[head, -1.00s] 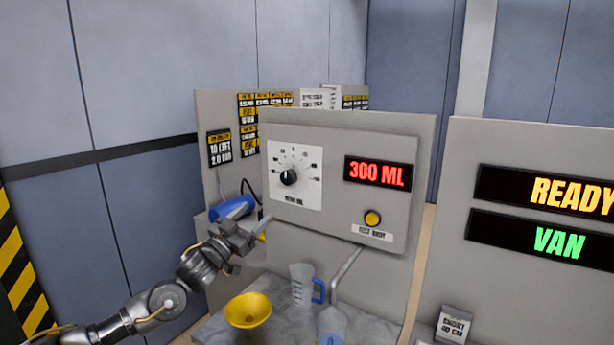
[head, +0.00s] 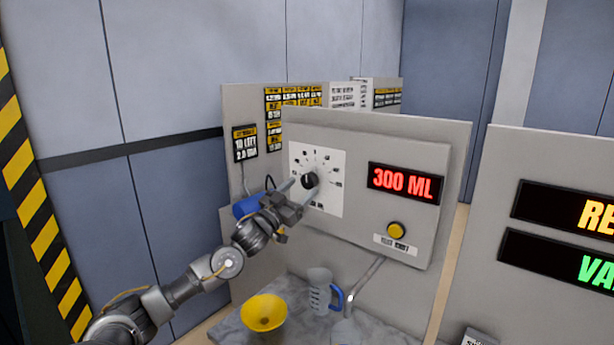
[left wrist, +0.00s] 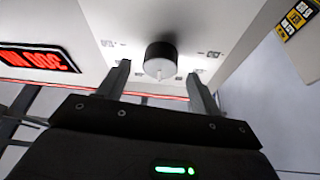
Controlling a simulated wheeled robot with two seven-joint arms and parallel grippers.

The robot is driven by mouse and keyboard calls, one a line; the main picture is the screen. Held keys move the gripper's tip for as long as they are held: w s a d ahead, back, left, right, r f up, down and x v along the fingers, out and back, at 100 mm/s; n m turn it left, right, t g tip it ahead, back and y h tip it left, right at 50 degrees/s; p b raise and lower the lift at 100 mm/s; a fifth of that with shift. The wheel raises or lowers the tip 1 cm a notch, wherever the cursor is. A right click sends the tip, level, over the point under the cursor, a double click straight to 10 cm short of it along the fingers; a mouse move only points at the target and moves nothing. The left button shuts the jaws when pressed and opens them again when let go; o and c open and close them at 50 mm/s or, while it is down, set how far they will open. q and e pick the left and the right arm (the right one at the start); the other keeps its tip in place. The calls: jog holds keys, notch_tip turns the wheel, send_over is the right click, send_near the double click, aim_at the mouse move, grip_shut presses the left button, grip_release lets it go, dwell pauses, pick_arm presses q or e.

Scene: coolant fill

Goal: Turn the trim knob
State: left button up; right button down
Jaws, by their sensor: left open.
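The trim knob (head: 309,180) is a black round knob on a white dial plate (head: 331,205) on the grey panel. In the left wrist view the knob (left wrist: 160,57) has a white pointer mark and lies beyond and between the two fingertips. My left gripper (head: 301,190) is open in front of the dial, its fingers on either side of the knob's line. The fingers (left wrist: 161,78) do not visibly touch the knob. A red display (head: 405,183) on the panel reads 300 ML. My right gripper is not in view.
A yellow button (head: 396,230) sits below the display. A yellow funnel (head: 264,312) and a clear jug with a blue handle (head: 321,291) stand on the counter below, beside a spout pipe (head: 366,278). A blue object (head: 249,205) is behind my left gripper.

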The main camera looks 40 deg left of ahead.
aim_at(306, 182)
pick_arm(q)
jog(key=p+x, duration=0.1)
jog(key=x, duration=0.2)
jog(key=shift+w+r, duration=0.15)
jog(key=shift+r, duration=0.1)
jog(key=shift+w+d, duration=0.1)
jog(key=shift+w, duration=0.25)
jog(key=c, duration=1)
